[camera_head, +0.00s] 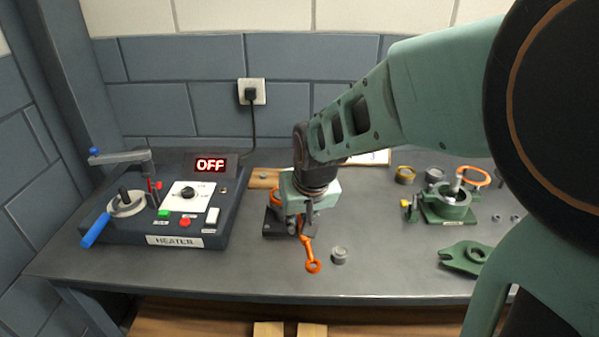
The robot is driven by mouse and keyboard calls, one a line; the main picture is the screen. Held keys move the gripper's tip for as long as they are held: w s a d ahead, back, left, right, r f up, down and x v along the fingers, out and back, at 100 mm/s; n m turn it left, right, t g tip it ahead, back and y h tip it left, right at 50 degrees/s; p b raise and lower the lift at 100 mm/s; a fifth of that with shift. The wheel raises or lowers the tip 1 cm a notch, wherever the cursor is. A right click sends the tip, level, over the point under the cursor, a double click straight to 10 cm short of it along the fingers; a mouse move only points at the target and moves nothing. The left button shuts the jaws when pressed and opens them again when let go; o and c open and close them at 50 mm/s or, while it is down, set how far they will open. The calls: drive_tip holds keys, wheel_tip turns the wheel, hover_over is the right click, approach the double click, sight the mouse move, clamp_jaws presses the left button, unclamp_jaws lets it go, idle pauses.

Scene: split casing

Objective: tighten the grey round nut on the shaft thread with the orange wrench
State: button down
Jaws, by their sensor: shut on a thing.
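My gripper (306,226) is shut on the orange wrench (312,254), which hangs down with its ring end lowest, above the front middle of the table. The wrench's upper end is hidden by the fingers. A short grey round piece (339,255) stands on the table just right of the wrench, apart from it; I cannot tell whether it is the nut. A green casing half (447,213) stands at the right with a pale shaft-like part (456,186) rising from it. I cannot make out a thread or a nut on it.
A heater (175,240) reading OFF stands at the left. A dark block (274,223) with an orange part is partly behind my gripper. A second green casing piece (465,256) lies at front right. Rings (405,175) stand at the back.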

drive_tip(key=shift+r, duration=0.25)
drive_tip(key=shift+r+p, duration=0.55)
drive_tip(key=shift+r, duration=0.15)
